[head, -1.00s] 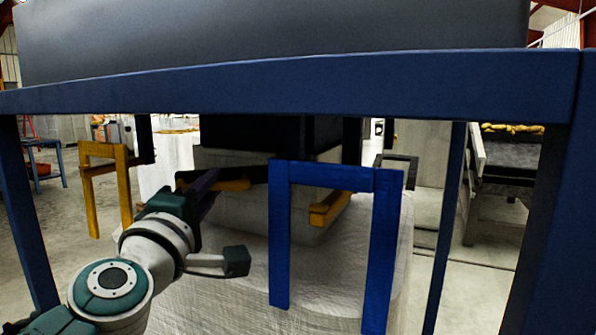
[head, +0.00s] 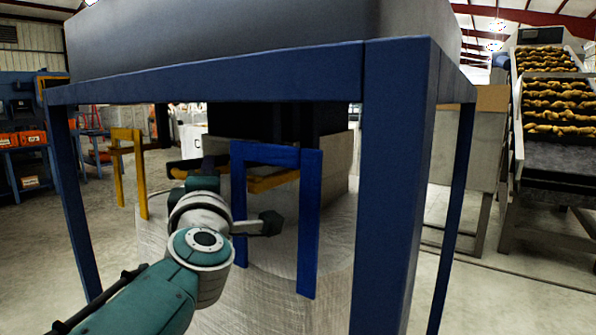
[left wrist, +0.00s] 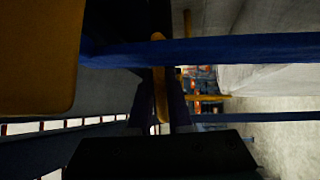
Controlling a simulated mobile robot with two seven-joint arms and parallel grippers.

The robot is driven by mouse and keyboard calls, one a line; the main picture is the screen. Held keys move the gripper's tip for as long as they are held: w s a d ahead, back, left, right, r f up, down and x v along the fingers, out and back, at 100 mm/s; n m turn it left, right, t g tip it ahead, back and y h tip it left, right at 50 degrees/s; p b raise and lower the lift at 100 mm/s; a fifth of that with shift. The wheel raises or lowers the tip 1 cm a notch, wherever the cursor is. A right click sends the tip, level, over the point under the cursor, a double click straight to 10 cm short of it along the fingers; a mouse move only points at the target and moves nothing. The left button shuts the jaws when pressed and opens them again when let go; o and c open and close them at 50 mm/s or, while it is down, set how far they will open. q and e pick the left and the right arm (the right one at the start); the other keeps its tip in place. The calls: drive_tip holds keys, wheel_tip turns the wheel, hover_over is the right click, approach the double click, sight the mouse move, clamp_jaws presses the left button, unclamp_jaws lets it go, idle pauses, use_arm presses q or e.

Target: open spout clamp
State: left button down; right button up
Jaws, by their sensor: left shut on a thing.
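The spout hangs under a dark hopper (head: 220,48), above a white woven sack (head: 180,240). A yellow clamp bar (head: 272,181) crosses near the spout; part of it is hidden behind a blue U-shaped handle (head: 308,225). My left gripper (head: 203,170) reaches in behind the handle's left side. Its fingertips are partly hidden in the head view. In the left wrist view, a narrow yellow bar (left wrist: 158,75) lies between the dark fingers, and the gripper (left wrist: 159,108) is shut on it. A blue bar (left wrist: 230,48) crosses close by. My right gripper is out of view.
A blue stand's thick post (head: 395,190) is close in front, right of my arm, with a top beam (head: 210,83) above. A yellow U-shaped bracket (head: 143,175) stands left of the gripper. Potato conveyors (head: 548,95) are at the right. Open floor lies at far left.

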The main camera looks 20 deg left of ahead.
use_arm(q)
drive_tip(key=c, duration=1.1)
unclamp_jaws()
drive_tip(key=shift+d, duration=0.1)
drive_tip(key=p+v, duration=0.3)
drive_tip(key=v, duration=0.7)
drive_tip(key=shift+r, duration=0.1)
